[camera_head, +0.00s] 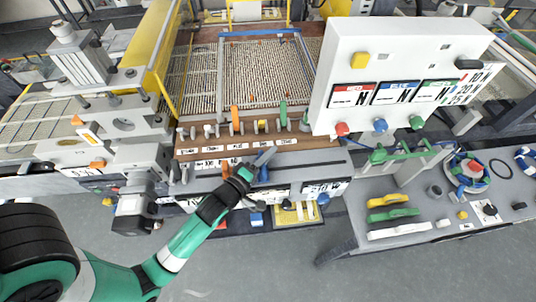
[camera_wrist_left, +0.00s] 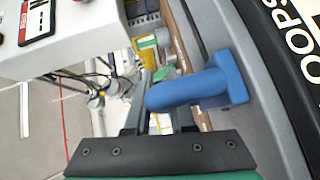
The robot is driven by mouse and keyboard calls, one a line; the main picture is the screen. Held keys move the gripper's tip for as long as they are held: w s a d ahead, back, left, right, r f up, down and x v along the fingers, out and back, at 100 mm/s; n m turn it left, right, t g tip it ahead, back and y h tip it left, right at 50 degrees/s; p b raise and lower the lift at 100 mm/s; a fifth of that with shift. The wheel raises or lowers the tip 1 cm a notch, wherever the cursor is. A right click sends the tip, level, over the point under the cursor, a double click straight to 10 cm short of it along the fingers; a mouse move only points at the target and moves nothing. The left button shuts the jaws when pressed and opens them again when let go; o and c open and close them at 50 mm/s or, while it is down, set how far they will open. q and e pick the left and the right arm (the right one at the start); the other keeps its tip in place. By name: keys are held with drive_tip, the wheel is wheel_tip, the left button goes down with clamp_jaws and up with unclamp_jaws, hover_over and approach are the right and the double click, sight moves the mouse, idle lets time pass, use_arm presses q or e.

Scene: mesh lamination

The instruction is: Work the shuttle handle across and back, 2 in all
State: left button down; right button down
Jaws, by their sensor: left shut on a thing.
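A blue L-shaped handle (camera_wrist_left: 203,88) fills the middle of the left wrist view, mounted by a blue base on a grey bar (camera_wrist_left: 232,40). My left gripper (camera_head: 259,162) is at the front rail of the loom-like machine in the head view. It also shows in the left wrist view (camera_wrist_left: 158,108), its two dark fingers shut on the free end of the blue handle. In the head view the gripper largely hides this handle. My right gripper is in neither view.
A white control box (camera_head: 400,65) with coloured knobs stands right of the woven mesh (camera_head: 262,72). Orange and green levers line the brown rail behind my gripper. A grey side table (camera_head: 435,215) with green and yellow handles is at right. Grey floor lies open in front.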

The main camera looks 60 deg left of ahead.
use_arm(q)
drive_tip(key=shift+r, duration=0.1)
drive_tip(key=c, duration=1.2)
unclamp_jaws()
drive_tip(key=o, duration=0.4)
drive_tip(key=shift+s+a, duration=0.1)
drive_tip(key=shift+s, duration=0.05)
drive_tip(key=shift+o, duration=0.2)
drive_tip(key=b+v, duration=0.1)
drive_tip(key=v, duration=1)
drive_tip(key=shift+s+b, duration=0.1)
drive_tip(key=shift+b, duration=0.25)
drive_tip(key=shift+s, duration=0.2)
